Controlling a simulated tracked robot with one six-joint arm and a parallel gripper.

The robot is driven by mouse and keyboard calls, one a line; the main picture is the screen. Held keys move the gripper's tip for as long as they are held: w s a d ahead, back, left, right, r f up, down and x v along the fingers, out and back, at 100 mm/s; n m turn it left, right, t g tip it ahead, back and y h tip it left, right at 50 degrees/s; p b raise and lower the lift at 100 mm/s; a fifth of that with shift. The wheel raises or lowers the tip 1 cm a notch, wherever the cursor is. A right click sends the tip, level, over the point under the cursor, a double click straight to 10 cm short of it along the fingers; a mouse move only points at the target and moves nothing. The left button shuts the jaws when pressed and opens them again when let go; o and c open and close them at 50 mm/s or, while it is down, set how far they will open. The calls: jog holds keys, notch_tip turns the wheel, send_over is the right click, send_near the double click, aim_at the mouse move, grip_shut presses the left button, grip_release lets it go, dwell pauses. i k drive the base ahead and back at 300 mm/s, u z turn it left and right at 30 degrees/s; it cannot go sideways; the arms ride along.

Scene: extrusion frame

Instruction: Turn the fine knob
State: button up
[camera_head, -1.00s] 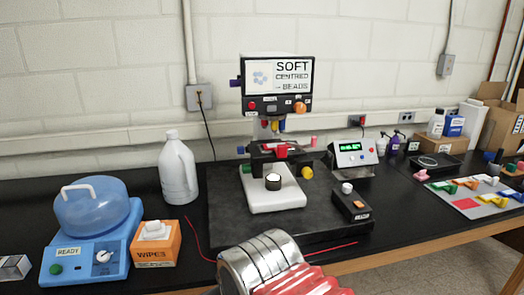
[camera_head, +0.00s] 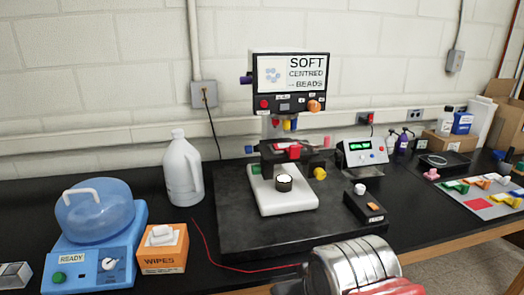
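A microscope-like device with a screen (camera_head: 292,74) reading "SOFT CENTRED BEADS" stands on a dark base plate (camera_head: 235,230). Several coloured knobs are on it: a yellow knob (camera_head: 320,173) right of the stage, a blue knob (camera_head: 249,149) on the left, a purple knob (camera_head: 246,79) beside the screen and an orange knob (camera_head: 314,106) below it. No label I can read shows which is the fine knob. A silver and red part of my arm shows at the bottom edge, in front of the base plate. My gripper's fingers are not visible.
A small black box (camera_head: 364,207) with a white knob sits on the plate's right part. A meter (camera_head: 362,153) with a green display stands behind it. A white jug (camera_head: 182,172), a wipes box (camera_head: 162,250) and a blue machine (camera_head: 98,243) stand left. A red wire lies in front.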

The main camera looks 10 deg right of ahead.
aim_at(248, 149)
jog(key=u, duration=0.05)
jog(key=i, duration=1)
jog(key=u, duration=2.15)
jog(key=k, duration=0.2)
jog(key=u, duration=0.05)
